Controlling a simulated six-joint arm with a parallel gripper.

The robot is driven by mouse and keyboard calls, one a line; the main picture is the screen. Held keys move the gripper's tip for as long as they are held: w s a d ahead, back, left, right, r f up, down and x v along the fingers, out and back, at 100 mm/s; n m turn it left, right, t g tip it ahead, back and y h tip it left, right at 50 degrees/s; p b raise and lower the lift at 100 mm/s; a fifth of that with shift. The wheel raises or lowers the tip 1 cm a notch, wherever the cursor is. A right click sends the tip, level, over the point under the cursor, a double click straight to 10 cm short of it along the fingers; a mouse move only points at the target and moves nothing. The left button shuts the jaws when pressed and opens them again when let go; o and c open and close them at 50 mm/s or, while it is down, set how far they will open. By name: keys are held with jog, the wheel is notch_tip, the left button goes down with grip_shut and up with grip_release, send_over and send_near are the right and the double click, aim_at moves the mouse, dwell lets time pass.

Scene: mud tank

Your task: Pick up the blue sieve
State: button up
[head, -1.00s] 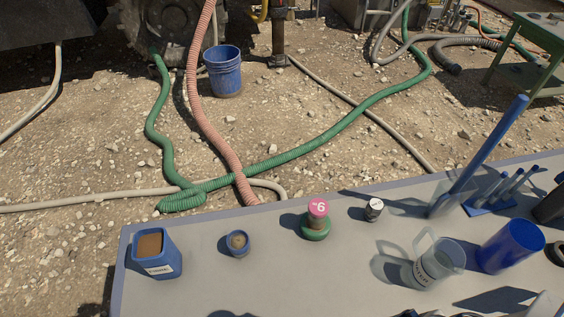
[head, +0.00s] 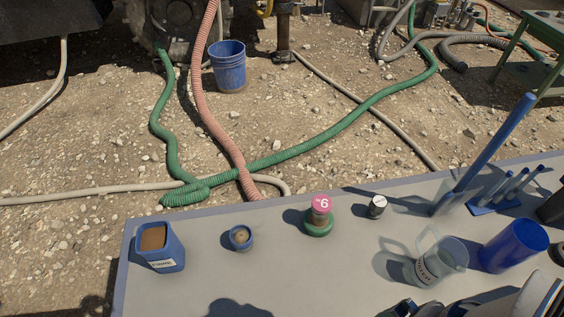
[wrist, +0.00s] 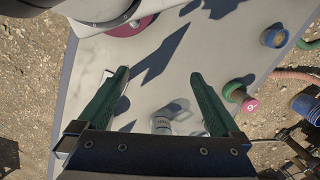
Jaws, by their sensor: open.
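A small round blue cup with a brownish inside, which looks like the blue sieve (head: 240,239), stands on the grey table between a square blue container and a pink-topped item. It also shows in the wrist view (wrist: 274,38), at upper right, beyond and to the right of my fingers. My gripper (wrist: 160,75) is open, with two green fingers wide apart and nothing held between them. It is apart from the sieve. In the head view, only part of my arm shows at the lower right edge.
The square blue container (head: 160,248) stands left of the sieve; the green-based pink-topped item (head: 318,217) stands right. Further right are a white-capped bottle (head: 377,206), a clear beaker (head: 440,262) and a large blue cylinder (head: 512,246). The table in front of the sieve is clear.

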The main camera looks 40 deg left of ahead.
jog(key=w+a+f+n+t+h, duration=0.1)
jog(key=w+a+n+h, duration=0.3)
jog(key=w+n, duration=0.3)
jog(key=w+a+f+n+h, duration=0.1)
jog(key=w+a+n+h, duration=0.25)
jog(key=n, duration=0.55)
jog(key=n+t+y, duration=0.3)
jog(key=n+t, duration=1)
jog(key=n, duration=0.8)
send_over(240, 238)
jog(key=s, duration=0.1)
notch_tip(240, 238, down, 11)
jog(key=shift+f, duration=0.15)
jog(key=shift+n, duration=0.3)
jog(key=f, duration=0.6)
jog(key=shift+s+a, duration=0.15)
jog(key=shift+a, duration=0.05)
jog(key=x, duration=0.2)
jog(key=f+x, duration=0.1)
jog(key=x, duration=0.1)
jog(key=shift+d+f, duration=0.1)
jog(key=shift+d, duration=0.05)
jog(key=shift+w+f, duration=0.15)
jog(key=shift+w, duration=0.3)
jog(key=c, duration=1.4)
